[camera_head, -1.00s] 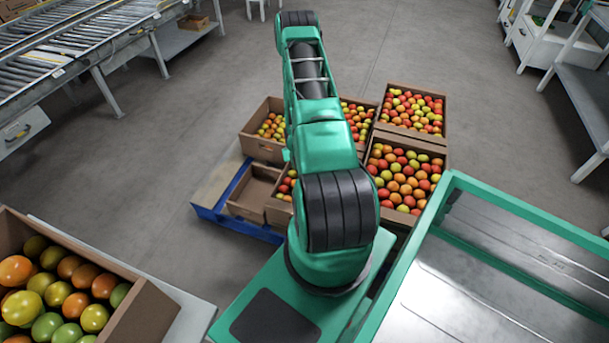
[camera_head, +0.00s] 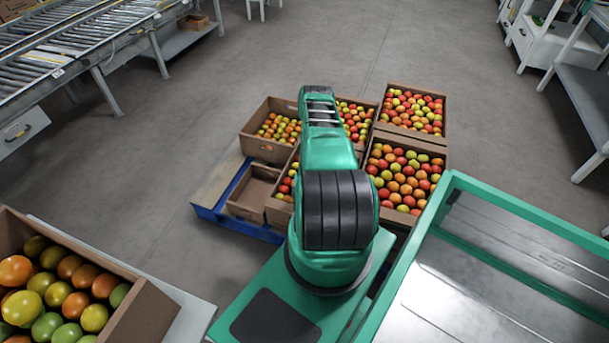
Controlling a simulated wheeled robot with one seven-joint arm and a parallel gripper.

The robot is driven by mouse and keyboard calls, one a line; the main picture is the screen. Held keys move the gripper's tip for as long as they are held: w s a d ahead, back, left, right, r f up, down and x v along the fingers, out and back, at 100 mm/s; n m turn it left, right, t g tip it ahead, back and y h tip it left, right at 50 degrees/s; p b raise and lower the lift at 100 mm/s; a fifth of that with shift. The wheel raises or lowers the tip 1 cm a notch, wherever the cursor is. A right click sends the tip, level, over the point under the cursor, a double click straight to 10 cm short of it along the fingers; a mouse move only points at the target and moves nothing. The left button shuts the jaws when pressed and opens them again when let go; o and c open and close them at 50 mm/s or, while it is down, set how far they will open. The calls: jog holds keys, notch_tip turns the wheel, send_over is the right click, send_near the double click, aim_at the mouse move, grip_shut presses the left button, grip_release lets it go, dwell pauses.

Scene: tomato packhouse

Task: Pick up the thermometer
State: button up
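I see no thermometer in the head view. My arm rises from its base in the middle of the picture and points away from the camera, over the crates of tomatoes. My gripper is not visible; the far part of the arm is hidden behind its nearer links.
Tomato crates (camera_head: 447,142) and a small empty crate (camera_head: 243,207) stand on a blue pallet (camera_head: 234,222). A tomato box (camera_head: 143,312) is at lower left. A roller conveyor (camera_head: 95,58) is at upper left, a grey bench (camera_head: 585,100) at right.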

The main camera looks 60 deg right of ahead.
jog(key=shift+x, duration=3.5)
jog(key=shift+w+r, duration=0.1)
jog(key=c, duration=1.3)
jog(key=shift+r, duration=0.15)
